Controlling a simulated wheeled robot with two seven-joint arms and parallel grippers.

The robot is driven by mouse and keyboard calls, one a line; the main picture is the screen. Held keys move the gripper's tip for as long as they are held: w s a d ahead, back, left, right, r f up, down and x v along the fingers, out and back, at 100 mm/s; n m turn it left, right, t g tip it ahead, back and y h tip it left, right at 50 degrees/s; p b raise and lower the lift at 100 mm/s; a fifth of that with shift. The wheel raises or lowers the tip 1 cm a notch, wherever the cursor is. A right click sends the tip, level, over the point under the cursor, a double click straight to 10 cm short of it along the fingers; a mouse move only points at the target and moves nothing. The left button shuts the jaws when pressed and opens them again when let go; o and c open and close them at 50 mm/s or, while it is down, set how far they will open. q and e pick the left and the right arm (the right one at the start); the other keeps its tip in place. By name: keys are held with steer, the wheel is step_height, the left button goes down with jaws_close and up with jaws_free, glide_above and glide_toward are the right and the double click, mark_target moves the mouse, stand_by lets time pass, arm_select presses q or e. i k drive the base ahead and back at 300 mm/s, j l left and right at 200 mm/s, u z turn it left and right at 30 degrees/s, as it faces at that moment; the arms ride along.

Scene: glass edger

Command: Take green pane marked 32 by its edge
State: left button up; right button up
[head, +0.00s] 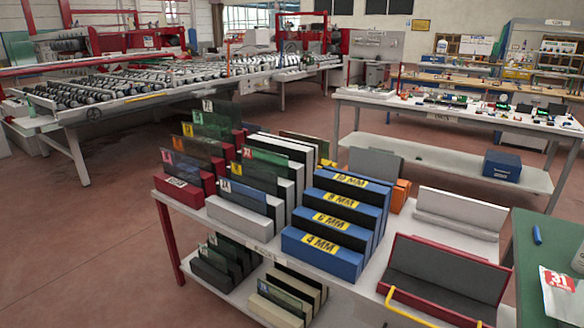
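Several green-tinted glass panes stand upright on edge in slotted racks on the near table. A rear green pane (212,122) carries a white tag. Other panes in the red rack (180,190) carry orange, yellow and pink tags. In the white rack (240,220), a front pane (246,197) has a pale tag and a pane behind it (266,162) has a red tag. The tag numbers are too small to read, so I cannot tell which pane is marked 32. The panes partly hide one another. Neither of my grippers is in view.
Blue stepped blocks (335,228) with yellow thickness labels stand right of the panes. A red-edged grey tray (445,278) lies farther right, with a green table (545,262) beside it. More panes sit on the lower shelf (230,290). Open floor (80,240) lies to the left.

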mark_target(277, 163)
steer(key=i+j+z, duration=0.55)
steer(key=j+z, duration=0.15)
steer(key=z, duration=0.15)
